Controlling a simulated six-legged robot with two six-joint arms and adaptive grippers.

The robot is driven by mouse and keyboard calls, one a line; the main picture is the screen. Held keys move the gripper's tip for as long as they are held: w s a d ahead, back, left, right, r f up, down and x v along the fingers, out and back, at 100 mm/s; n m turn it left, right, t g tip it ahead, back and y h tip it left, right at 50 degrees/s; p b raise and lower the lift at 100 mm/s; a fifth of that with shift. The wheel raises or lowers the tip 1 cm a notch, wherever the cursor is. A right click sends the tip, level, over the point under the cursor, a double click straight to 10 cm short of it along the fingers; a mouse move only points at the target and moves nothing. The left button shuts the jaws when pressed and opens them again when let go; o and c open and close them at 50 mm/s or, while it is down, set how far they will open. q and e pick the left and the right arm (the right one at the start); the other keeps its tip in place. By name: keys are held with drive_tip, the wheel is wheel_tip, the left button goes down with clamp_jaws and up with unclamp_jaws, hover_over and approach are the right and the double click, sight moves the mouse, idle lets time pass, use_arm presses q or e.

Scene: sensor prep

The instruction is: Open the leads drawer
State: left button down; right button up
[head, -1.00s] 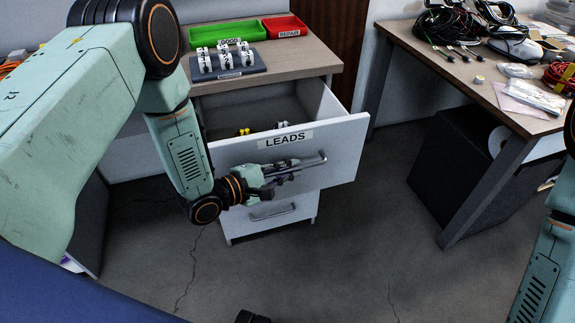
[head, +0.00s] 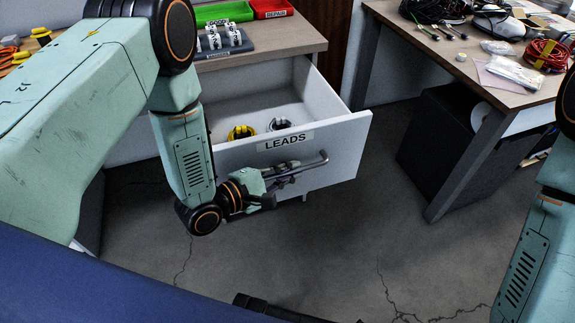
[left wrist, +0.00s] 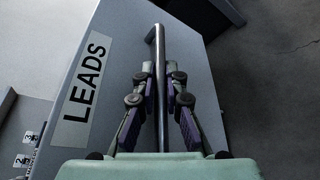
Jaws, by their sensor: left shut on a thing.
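The leads drawer (head: 345,146), white with a "LEADS" label (head: 286,141), stands pulled well out of its cabinet in the head view. A yellow coiled lead (head: 241,132) and a pale coiled lead (head: 280,124) lie inside. My left gripper (head: 280,181) is at the drawer's bar handle (head: 313,163), shut on it. In the left wrist view the handle (left wrist: 160,90) runs between the two fingers of my left gripper (left wrist: 161,100), with the label (left wrist: 84,88) to its left. My right gripper is not in view; only part of my right arm shows at the right edge.
The cabinet top (head: 275,48) holds a green bin (head: 222,12), a red bin (head: 270,8) and a dark rack (head: 224,47) with white pieces. A cluttered desk (head: 463,62) and a black box (head: 440,140) stand to the right. The floor in front is clear.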

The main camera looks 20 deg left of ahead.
use_arm(q)
drive_tip(key=shift+s, duration=0.1)
idle(0.4)
drive_tip(key=c, duration=1.7)
unclamp_jaws()
drive_tip(key=shift+v, duration=6)
drive_tip(key=shift+s+f, duration=0.1)
